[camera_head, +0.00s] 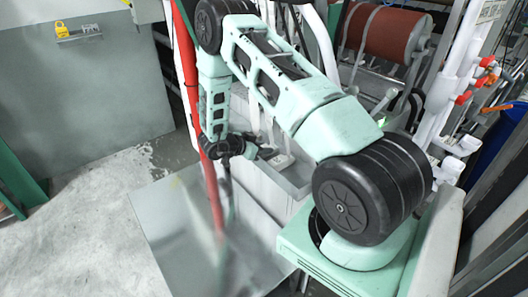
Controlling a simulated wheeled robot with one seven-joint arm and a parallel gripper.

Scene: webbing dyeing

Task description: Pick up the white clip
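My gripper (264,153) is small and dark in the head view, at the end of my pale green arm. It hangs over the left end of a grey metal ledge or trough. Its fingers are too small and dark to tell whether they are open or shut. A small whitish piece (281,160) lies just right of the fingertips on the ledge. It may be the white clip, but its shape is not clear. I cannot tell whether the gripper touches it.
A red upright pipe (190,70) stands close left of my arm's lower part. A red-brown roller (388,32) and white pipes with red valves (463,97) stand at the right. The left floor is open.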

